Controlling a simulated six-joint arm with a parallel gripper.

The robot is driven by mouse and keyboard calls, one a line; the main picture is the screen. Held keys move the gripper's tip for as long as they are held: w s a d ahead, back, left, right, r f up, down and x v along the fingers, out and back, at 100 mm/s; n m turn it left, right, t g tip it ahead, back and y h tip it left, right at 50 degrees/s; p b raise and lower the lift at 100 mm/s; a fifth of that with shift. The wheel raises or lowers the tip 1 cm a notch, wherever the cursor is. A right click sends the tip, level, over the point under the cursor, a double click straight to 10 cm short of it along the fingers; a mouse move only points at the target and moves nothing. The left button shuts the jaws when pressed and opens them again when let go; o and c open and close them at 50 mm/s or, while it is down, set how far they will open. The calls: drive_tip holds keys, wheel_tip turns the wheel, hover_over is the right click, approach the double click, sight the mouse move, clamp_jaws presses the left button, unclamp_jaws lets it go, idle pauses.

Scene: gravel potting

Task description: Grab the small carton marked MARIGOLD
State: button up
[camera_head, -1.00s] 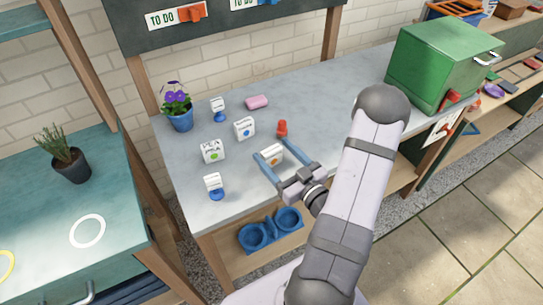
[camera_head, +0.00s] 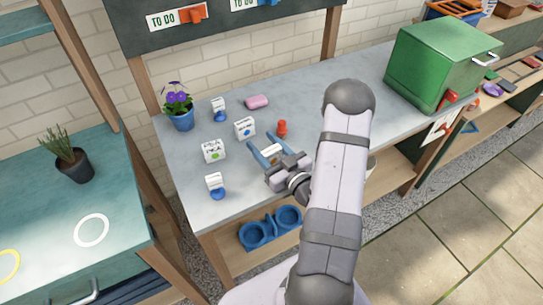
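A small white carton with an orange dot (camera_head: 270,150) stands on the grey bench, and its lettering is too small to read. My gripper (camera_head: 260,141) has its two blue fingers on either side of this carton, partly hiding it. Whether the fingers touch it cannot be told. Other white cartons stand to the left: one with a green dot (camera_head: 213,151) and one with a blue dot (camera_head: 245,128).
White items with blue bases (camera_head: 218,110) (camera_head: 215,185), a red-orange peg-like item (camera_head: 282,129), a pink block (camera_head: 257,102) and a potted purple flower (camera_head: 179,107) share the bench. A green box (camera_head: 440,65) stands right. Bare bench (camera_head: 330,90) lies behind.

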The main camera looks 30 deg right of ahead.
drive_tip(key=c, duration=0.4)
drive_tip(key=shift+r, duration=0.15)
drive_tip(key=shift+r+p, duration=0.3)
drive_tip(key=shift+r, duration=4.55)
